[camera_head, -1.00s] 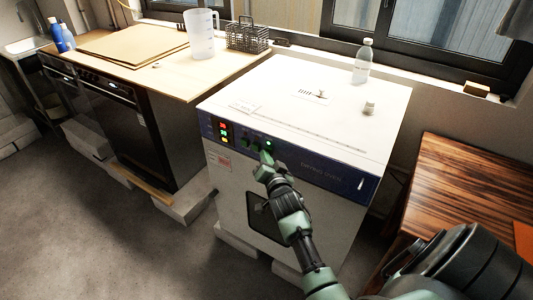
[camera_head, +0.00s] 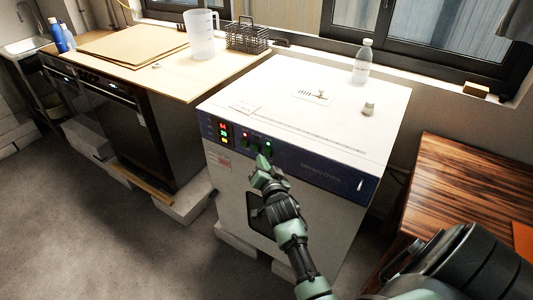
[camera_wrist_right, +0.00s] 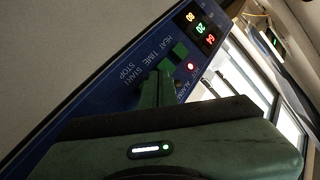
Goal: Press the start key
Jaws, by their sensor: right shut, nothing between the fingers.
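The drying oven (camera_head: 300,110) is a white box with a blue control strip along its upper front. My right gripper (camera_head: 262,162) is shut and empty, just in front of the strip. In the right wrist view its green fingers (camera_wrist_right: 156,90) point at the strip (camera_wrist_right: 110,72) beside the START/STOP label. Two green keys (camera_wrist_right: 180,49) show above the fingertips. The start key cannot be picked out and seems hidden by the fingers; contact cannot be told. A red lamp (camera_head: 243,135) and a green lamp (camera_head: 269,144) are lit. My left gripper is out of view.
A bench (camera_head: 120,60) with a jug (camera_head: 201,36) and a wire basket (camera_head: 246,38) is at left. A wooden table (camera_head: 460,180) stands at right.

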